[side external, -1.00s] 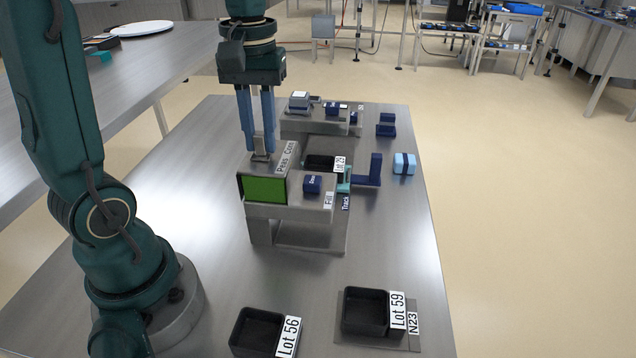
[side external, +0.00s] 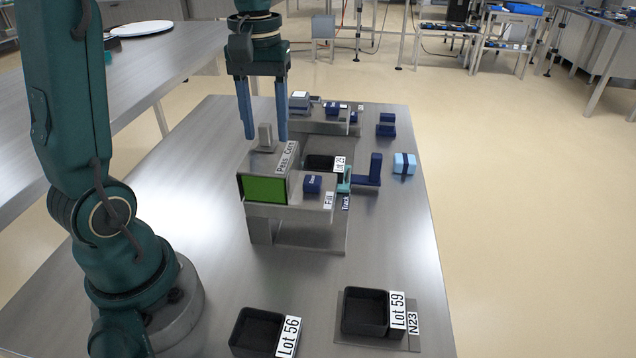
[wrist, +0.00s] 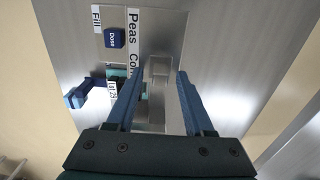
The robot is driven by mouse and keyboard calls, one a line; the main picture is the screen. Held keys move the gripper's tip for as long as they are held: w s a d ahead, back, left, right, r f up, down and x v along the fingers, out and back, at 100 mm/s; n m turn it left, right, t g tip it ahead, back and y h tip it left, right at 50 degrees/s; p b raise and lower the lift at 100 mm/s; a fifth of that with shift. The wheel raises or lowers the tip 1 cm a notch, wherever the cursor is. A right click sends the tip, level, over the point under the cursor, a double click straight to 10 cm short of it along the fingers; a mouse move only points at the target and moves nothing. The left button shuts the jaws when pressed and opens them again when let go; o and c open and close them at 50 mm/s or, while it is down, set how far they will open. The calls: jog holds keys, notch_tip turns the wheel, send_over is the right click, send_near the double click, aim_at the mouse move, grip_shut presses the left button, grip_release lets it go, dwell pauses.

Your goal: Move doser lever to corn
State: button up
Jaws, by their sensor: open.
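The doser (side external: 265,187) is a grey box with a green front panel, and its top edge carries a "Peas Corn" label (side external: 286,157). The doser lever (side external: 265,133) is a small grey upright block on its top, beside the Corn end of the label. In the wrist view the lever (wrist: 159,69) stands level with the word Corn, which is partly hidden by a finger. My gripper (side external: 265,139) is open, with one blue finger on each side of the lever. Gaps show between the fingers and the lever in the wrist view (wrist: 160,74).
A blue "Dose" button (side external: 312,183) sits right of the doser, above the Fill label. A black Lot 29 tray (side external: 320,162) lies behind it on the track. Trays Lot 56 (side external: 240,335) and Lot 59 (side external: 347,312) stand at the front.

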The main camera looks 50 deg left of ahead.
aim_at(268, 124)
jog(key=shift+r, duration=2.5)
jog(key=shift+d+r, duration=0.25)
jog(key=s+d+m+t, duration=0.3)
jog(key=s+d+m, duration=0.1)
jog(key=s+d, duration=0.25)
jog(key=s+d+f+m+t, duration=0.2)
jog(key=d+f+m, duration=0.1)
jog(key=f+m, duration=0.2)
jog(key=shift+s+f+t, duration=0.15)
jog(key=shift+f+t, duration=0.15)
jog(key=shift+f, duration=0.45)
